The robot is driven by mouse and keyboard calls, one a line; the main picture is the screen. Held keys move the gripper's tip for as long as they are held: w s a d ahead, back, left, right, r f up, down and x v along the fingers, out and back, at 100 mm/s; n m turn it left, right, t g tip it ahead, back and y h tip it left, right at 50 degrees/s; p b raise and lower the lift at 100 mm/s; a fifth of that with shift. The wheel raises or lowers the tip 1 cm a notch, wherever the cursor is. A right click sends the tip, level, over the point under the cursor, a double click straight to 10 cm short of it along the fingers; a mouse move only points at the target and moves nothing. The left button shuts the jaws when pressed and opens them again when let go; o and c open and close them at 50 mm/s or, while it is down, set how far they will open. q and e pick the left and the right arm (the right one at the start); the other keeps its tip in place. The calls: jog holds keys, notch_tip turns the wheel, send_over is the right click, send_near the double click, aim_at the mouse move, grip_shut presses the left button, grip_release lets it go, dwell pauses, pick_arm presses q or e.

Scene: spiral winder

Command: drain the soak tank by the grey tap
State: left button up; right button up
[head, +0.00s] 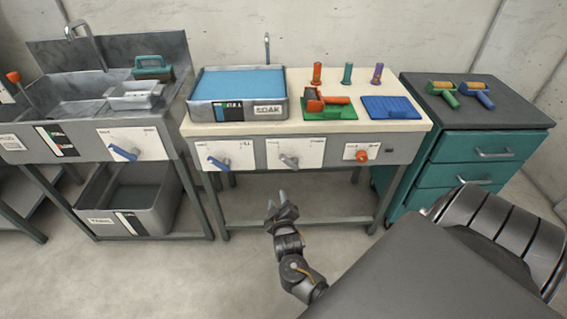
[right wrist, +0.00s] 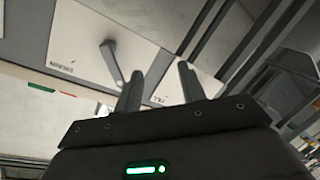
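The soak tank (head: 247,111) is a grey metal basin labelled SOAK on the middle bench, holding blue liquid (head: 240,82). The grey tap (head: 289,160) is a lever on a white plate on the bench front below it. In the right wrist view the grey tap (right wrist: 113,63) shows on a plate marked DRAIN, left of the fingers. My right gripper (head: 280,197) is in front of and below the grey tap, apart from it. In the right wrist view my right gripper (right wrist: 160,72) has its two fingers apart and nothing between them. My left gripper is not in view.
A blue lever (head: 218,162) sits left of the grey tap, and a red knob (head: 361,155) sits right of it. A sink (head: 75,100) is at left, and a teal drawer cabinet (head: 470,150) is at right.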

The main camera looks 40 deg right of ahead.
aim_at(283, 160)
jog(key=d+r+m+h+b, duration=0.2)
jog(key=d+r+h, duration=0.1)
jog(key=r, duration=0.5)
jog(key=shift+t, duration=0.3)
jog(key=x, duration=1)
jog(key=shift+d+f+b, duration=0.1)
jog(key=shift+d+b, duration=0.05)
jog(key=shift+b, duration=0.25)
jog(key=shift+w+d, duration=0.3)
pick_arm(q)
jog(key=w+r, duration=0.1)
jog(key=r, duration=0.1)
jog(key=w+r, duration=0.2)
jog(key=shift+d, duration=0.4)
pick_arm(e)
grip_shut()
